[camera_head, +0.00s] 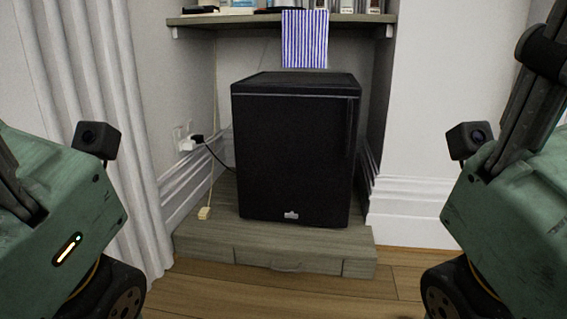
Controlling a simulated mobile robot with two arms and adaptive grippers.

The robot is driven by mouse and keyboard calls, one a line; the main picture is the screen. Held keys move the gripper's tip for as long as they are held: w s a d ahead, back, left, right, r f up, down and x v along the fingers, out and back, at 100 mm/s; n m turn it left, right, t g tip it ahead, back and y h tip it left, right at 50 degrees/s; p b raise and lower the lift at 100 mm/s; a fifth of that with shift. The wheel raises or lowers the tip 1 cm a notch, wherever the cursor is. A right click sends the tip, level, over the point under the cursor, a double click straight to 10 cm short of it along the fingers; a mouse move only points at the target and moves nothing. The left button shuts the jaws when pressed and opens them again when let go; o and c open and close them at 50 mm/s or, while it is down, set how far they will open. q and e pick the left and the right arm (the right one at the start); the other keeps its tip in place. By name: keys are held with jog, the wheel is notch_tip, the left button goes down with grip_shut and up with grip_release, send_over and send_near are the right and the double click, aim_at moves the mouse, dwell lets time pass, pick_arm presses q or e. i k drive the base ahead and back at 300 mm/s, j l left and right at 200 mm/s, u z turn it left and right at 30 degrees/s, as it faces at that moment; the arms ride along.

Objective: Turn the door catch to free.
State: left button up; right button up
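A black box-shaped cabinet (295,150), like a small fridge, stands upright in the alcove straight ahead. Its front is a closed-looking door with a thin light line along the top, a dark vertical strip at the upper right edge and a small pale emblem at the bottom. I cannot make out a door catch on it. Parts of both my arms show at the left and right sides, well apart from the cabinet. Neither gripper's fingers are in view.
The cabinet stands on a low wooden plinth (205,248) with a drawer front. A plug (190,143) and cord are at the left wall. A striped cloth (305,40) hangs from the shelf (230,20) above. Wood floor (395,275) is clear in front.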

aim_at(292, 214)
jog(key=i+l+z, duration=0.15)
jog(key=l+z, duration=0.15)
jog(key=i+l+z, duration=0.3)
jog(key=i+z, duration=0.15)
